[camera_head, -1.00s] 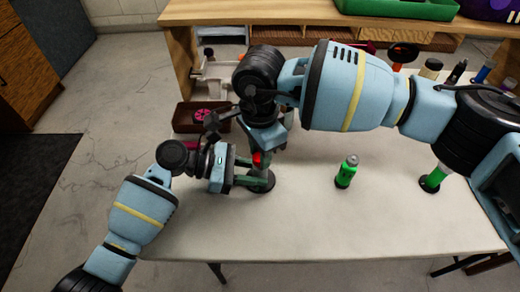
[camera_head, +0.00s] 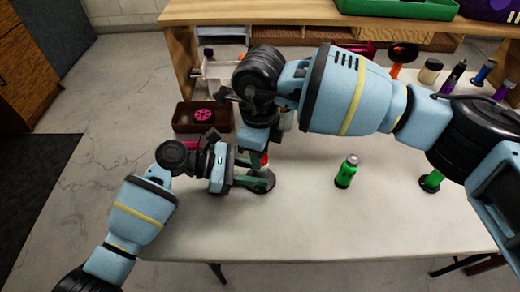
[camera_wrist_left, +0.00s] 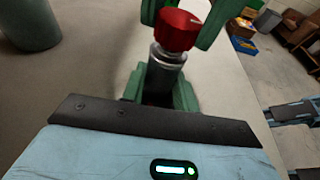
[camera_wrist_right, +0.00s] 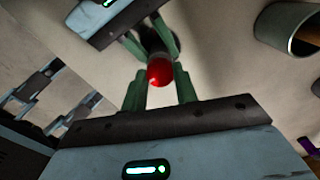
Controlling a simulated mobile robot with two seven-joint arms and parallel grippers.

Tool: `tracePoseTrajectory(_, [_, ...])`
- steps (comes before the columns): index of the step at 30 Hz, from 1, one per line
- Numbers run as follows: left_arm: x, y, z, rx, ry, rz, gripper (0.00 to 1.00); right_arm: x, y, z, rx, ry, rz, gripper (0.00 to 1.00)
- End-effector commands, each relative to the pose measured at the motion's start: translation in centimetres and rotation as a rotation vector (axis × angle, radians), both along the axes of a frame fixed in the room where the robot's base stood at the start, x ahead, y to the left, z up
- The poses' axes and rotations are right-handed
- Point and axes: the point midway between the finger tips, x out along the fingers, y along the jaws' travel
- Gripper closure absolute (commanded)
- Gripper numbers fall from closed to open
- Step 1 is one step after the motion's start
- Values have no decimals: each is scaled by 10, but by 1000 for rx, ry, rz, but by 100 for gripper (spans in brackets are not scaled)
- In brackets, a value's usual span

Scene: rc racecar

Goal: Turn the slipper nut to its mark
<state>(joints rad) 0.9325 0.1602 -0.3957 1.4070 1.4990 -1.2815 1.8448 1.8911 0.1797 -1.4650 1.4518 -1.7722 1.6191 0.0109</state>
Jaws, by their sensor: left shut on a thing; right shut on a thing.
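A red slipper nut (camera_wrist_left: 176,30) sits on top of a silver shaft (camera_wrist_left: 166,58) in the left wrist view. It also shows as a red cap in the right wrist view (camera_wrist_right: 159,71) and as a small red patch in the head view (camera_head: 265,160). My right gripper (camera_wrist_right: 160,76) is shut on the red nut, one green finger on each side. My left gripper (camera_wrist_left: 160,88) is shut on the shaft below the nut. A dark round base (camera_head: 263,183) shows under the left fingers. I cannot make out the mark.
A green bottle (camera_head: 346,171) stands on the pale table (camera_head: 330,220), right of the grippers. A brown tray (camera_head: 184,124) with a pink wheel (camera_head: 203,115) lies behind. Several bottles and tools stand at the back right. The table front is clear.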

Motion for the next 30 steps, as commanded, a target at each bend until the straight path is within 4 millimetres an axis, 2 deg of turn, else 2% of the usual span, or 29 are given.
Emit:
tracePoseTrajectory(9, [0,0,0,1,0,1,91,0,1,0,2,-1,-125,94])
tracePoseTrajectory(26, [0,0,0,1,1,1,91,0,1,0,2,-1,-150,94])
tracePoseTrajectory(27, [0,0,0,1,1,1,91,0,1,0,2,0,-150,66])
tracePoseTrajectory(30, [0,0,0,1,1,1,91,0,1,0,1,-1,-150,53])
